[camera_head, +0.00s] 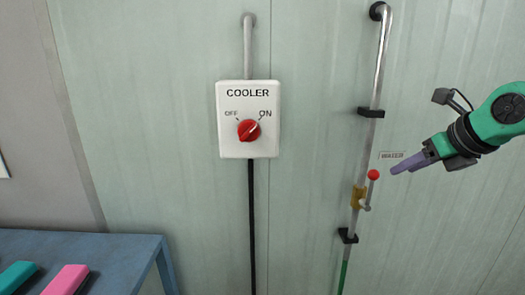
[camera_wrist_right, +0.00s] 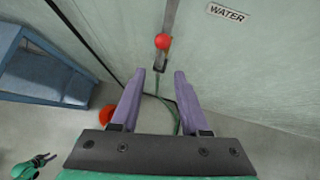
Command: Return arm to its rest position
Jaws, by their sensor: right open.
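My right arm comes in from the right in the head view. Its right gripper (camera_head: 395,168) has purple fingers and points left toward the water valve lever with a red ball knob (camera_head: 373,174), with a gap between them. In the right wrist view the right gripper (camera_wrist_right: 160,80) shows two purple fingers spread apart with nothing between them. The red knob (camera_wrist_right: 163,41) is beyond the fingertips, apart from them. My left gripper does not show in the head view.
A white COOLER box (camera_head: 231,149) with a red dial (camera_head: 248,130) pointing toward ON is on the pale green wall. A metal pipe (camera_head: 383,50) runs down the wall beside the valve. A blue table (camera_head: 120,245) stands at lower left with a teal and a pink item.

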